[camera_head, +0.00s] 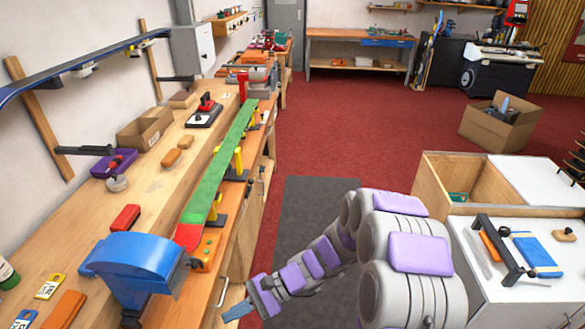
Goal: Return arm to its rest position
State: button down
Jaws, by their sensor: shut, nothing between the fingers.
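My arm reaches from the lower right toward the left in the head view. My gripper (238,312) is at its end, near the bottom of the picture, beside the front edge of the long workbench (146,190). The gripper is shut and holds nothing. The arm is bent and hangs over the floor between the bench and the white-topped cabinet.
A green and red ski or board (222,165) lies on stands along the bench. A blue machine (135,262) stands at the bench's near end. A white-topped cabinet (515,250) with tools is at right. A cardboard box (498,128) sits on the red carpet (352,120), which is otherwise mostly clear.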

jog(key=s+d+r+n+h, duration=0.6)
jog(key=s+d+r, duration=0.3)
jog(key=s+d, duration=0.1)
jog(key=s+d+r+n+t+h, duration=0.1)
jog(key=s+d+r+t+h, duration=0.1)
jog(key=s+d, duration=0.3)
jog(key=s+d+r+n+t+h, duration=0.1)
jog(key=s+d+h, duration=0.4)
jog(key=d, duration=0.7)
notch_tip(320, 180, up, 2)
jog(key=shift+s+d+t, duration=0.3)
jog(key=shift+d+t, duration=0.1)
jog(key=shift+t, duration=0.1)
jog(key=shift+w, duration=0.1)
